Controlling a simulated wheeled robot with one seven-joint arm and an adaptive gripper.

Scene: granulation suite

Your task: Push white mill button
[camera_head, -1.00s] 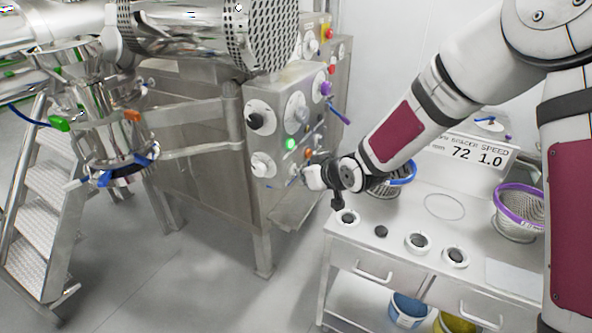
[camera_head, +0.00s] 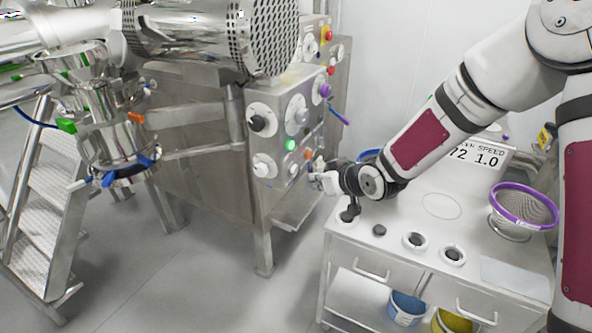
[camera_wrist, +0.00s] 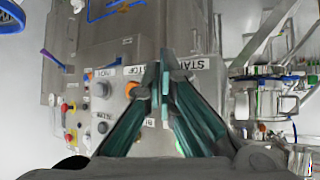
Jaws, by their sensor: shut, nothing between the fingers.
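The steel mill's control panel (camera_head: 291,123) carries a lit green button (camera_head: 290,145), an orange button (camera_head: 308,154) and several knobs on white dials. My gripper (camera_head: 318,176) is in front of the panel's lower right part, which it partly covers. In the wrist view my gripper (camera_wrist: 163,72) shows its teal fingers drawn together at the tips, with nothing held. The tips lie over the panel, between printed labels; an orange button (camera_wrist: 131,90) is just left of them. I cannot pick out a white button for sure; the fingers hide part of the panel. Contact cannot be told.
A white cart (camera_head: 441,207) with a purple-rimmed sieve (camera_head: 523,203) stands below and right of my arm. A steel stepladder (camera_head: 52,215) stands at the left. A steel vessel with clamps (camera_head: 122,150) hangs beside it.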

